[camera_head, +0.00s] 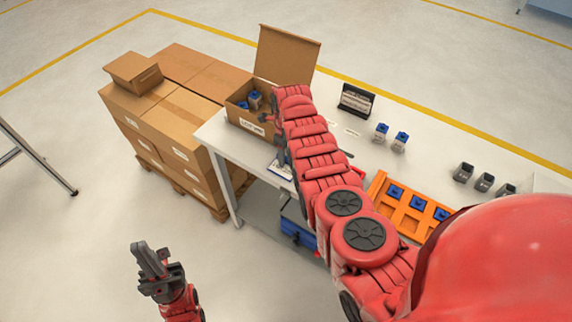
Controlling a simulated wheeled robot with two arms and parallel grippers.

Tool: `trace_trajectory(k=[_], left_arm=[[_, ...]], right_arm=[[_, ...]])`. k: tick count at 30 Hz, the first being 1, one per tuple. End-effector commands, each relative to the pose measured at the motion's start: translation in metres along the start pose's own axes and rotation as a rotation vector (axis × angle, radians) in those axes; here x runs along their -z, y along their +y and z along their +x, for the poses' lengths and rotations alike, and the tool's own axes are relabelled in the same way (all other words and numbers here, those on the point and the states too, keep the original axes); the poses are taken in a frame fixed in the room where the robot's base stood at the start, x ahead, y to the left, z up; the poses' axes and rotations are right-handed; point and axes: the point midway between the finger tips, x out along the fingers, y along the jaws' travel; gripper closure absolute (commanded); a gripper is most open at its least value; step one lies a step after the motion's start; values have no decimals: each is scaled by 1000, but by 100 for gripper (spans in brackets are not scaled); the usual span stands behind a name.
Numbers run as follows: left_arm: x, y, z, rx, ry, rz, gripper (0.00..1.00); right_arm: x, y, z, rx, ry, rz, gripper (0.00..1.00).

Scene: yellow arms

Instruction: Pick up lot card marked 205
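Small white cards lie on the white table; one card (352,132) is right of my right arm and another (331,123) is close beside that arm. Their print is too small to read, so I cannot tell which is marked 205. A black stand (356,100) with a pale label is behind them. My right arm reaches across the table to the open cardboard box (240,116). My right gripper (266,118) is at the box's right side, mostly hidden by the arm. My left gripper (152,264) is over the floor, away from the table; its finger gap is unclear.
Blue-topped grey parts (381,132) stand on the table. An orange tray (412,225) holds several blue parts. Grey cups (463,172) stand at the right. Stacked cartons (185,115) on a pallet stand left of the table. The floor around my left gripper is clear.

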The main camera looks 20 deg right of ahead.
Motion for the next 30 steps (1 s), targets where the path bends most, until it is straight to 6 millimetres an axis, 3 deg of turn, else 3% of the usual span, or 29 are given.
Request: trace_trajectory(k=[1,7,23,30], left_arm=[[0,0,0,0,0,0,100],[0,0,0,0,0,0,100],[0,0,-1,0,0,0,100],[-1,0,-5,0,0,0,100]], right_arm=[[0,0,0,0,0,0,64],[0,0,0,0,0,0,100],[0,0,-1,0,-1,0,100],[-1,-1,-12,2,-4,1,100]])
